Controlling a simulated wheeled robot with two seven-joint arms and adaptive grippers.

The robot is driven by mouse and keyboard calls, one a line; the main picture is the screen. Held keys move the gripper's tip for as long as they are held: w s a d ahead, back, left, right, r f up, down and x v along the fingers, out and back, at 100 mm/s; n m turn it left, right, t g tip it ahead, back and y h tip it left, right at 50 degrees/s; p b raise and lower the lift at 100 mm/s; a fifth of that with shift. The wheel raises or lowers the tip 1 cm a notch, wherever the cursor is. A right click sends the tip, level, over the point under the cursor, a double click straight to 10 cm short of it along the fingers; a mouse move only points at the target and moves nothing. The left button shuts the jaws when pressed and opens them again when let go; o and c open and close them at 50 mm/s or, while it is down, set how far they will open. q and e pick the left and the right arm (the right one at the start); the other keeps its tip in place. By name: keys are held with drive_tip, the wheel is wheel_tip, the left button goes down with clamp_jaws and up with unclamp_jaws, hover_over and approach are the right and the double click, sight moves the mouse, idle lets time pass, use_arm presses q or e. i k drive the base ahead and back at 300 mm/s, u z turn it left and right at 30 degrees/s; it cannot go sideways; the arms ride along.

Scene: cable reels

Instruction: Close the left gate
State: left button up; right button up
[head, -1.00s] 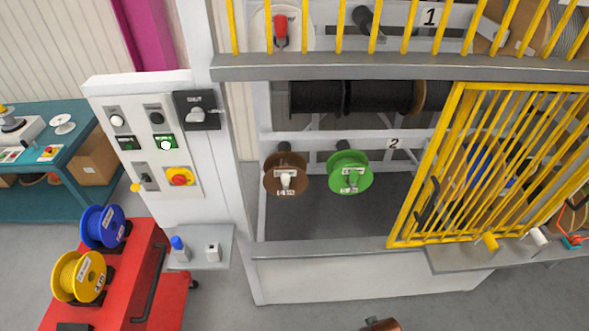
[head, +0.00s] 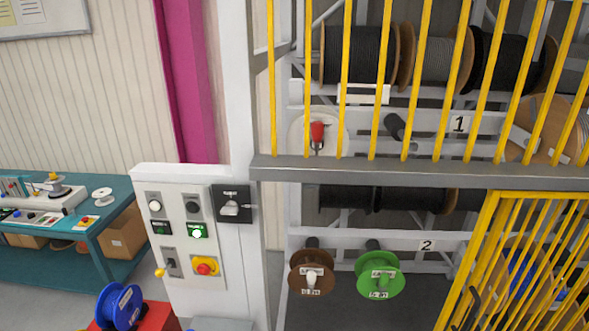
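The yellow barred gate (head: 530,262) is at the lower right of the head view, in front of the right part of the lower reel bay. A dark handle (head: 474,302) shows near its left edge. To its left the lower bay is uncovered, with a brown reel (head: 311,272) and a green reel (head: 380,273) in plain view. The gate's lower part is cut off by the frame. Neither of my grippers shows in the head view.
A control panel (head: 188,236) with buttons, a lit green switch and a red-yellow knob stands left of the bay. A blue reel (head: 119,306) sits on a red cart (head: 160,318) at the bottom. A teal workbench (head: 118,212) is at far left. Fixed yellow bars (head: 421,80) cover the upper bay.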

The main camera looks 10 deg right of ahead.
sight(492, 197)
drive_tip(key=z, duration=2.9)
drive_tip(key=i, duration=0.7)
drive_tip(key=z, duration=1.2)
drive_tip(key=i, duration=1.85)
drive_tip(key=u, duration=1.4)
drive_tip(key=i, duration=0.55)
drive_tip(key=u, duration=0.6)
